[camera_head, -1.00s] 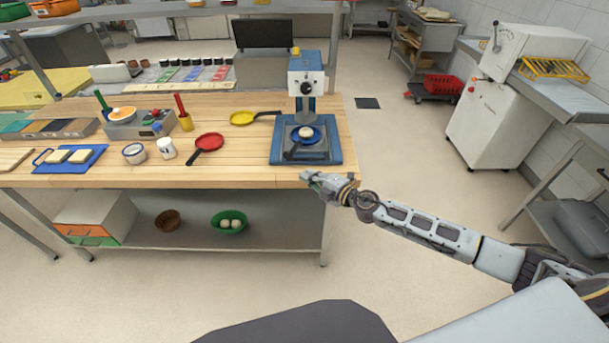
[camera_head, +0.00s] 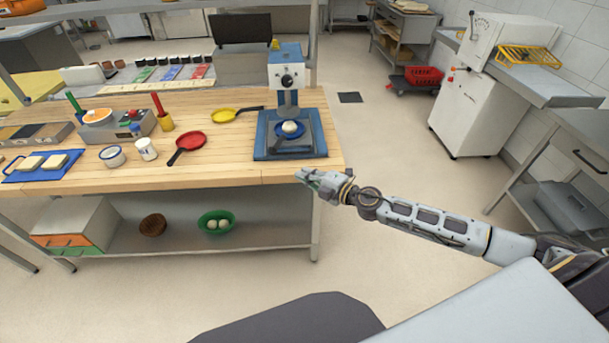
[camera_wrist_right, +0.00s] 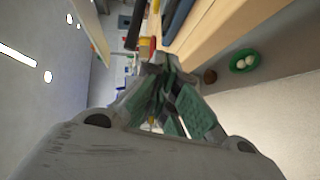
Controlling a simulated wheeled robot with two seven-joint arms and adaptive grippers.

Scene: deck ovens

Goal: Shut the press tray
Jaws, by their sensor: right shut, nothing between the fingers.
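The press (camera_head: 288,80) stands at the right end of the wooden table, with a blue base and post and a white head with a dark knob. Its tray (camera_head: 290,130), a dark blue plate with a dark handle toward the front left, sits low at the base and bears a pale dough ball (camera_head: 289,127). Whether the tray is pulled out is hard to tell. My right gripper (camera_head: 302,176) is shut and empty, just in front of the table edge below the press, apart from the tray. It also shows in the right wrist view (camera_wrist_right: 172,75). My left gripper is not in view.
The wooden table (camera_head: 220,170) has its front edge beside my right gripper. A red pan (camera_head: 192,141) and a yellow pan (camera_head: 228,115) lie left of the press. A green bowl (camera_head: 204,228) is on the lower shelf.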

